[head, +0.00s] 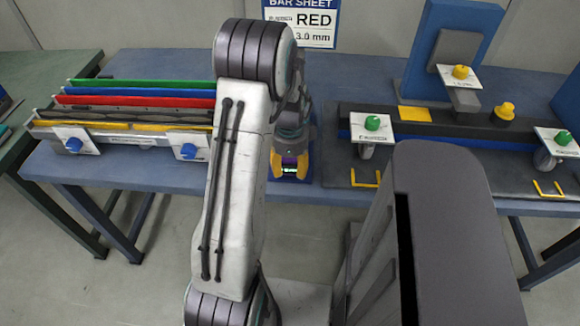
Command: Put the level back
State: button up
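My gripper (290,167) points down at the front of the blue table, beyond my arm. Its two yellow fingertips stand one on each side of a small dark block with a lit green display (290,169), which looks like the level. I cannot tell whether the fingers press on it or stand just apart from it. The upper part of the gripper and most of what lies behind it are hidden by my arm. A blue patch shows on the table around the fingertips, but its shape is unclear.
Left on the table, a rack holds green (140,84), blue (130,91) and red (135,101) bars, with blue-knobbed clamps (75,141). Right, a dark fixture (440,130) has green and yellow knobs and a blue upright (455,40). A sign (301,22) reads RED, 3.0 mm.

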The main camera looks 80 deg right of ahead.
jog(key=o, duration=0.5)
notch_tip(320, 180, up, 12)
jog(key=shift+f, duration=0.1)
dwell(0.5)
dwell(0.8)
